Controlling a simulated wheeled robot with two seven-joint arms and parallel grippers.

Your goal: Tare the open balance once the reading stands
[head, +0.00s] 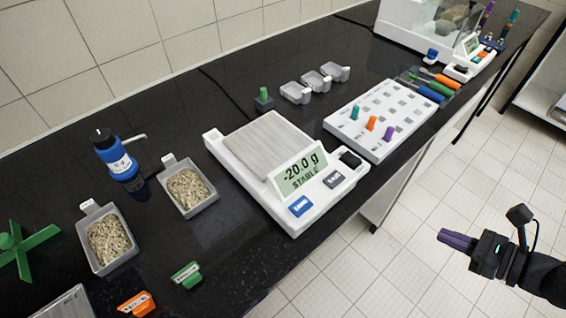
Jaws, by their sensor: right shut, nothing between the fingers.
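The open balance (244,178) stands on the black bench, white with a bare ribbed metal pan (258,143). Its display (302,173) reads -20.0 g with STABLE below. A blue key (301,207) sits at the front left of the panel and a dark grey key (333,180) to its right; their labels are too small to read surely. A black piece (350,159) sits at the panel's right end. My right gripper (442,236) is shut and empty, out over the floor, right of the balance and apart from it. My left gripper is out of view.
Two grey trays of grains (120,269) stand left of the balance, with a blue bottle (117,160) behind. A white board with coloured pegs (352,137) is to the right. Small grey boats (296,99) lie behind. Green and orange clips (186,275) lie near the front edge.

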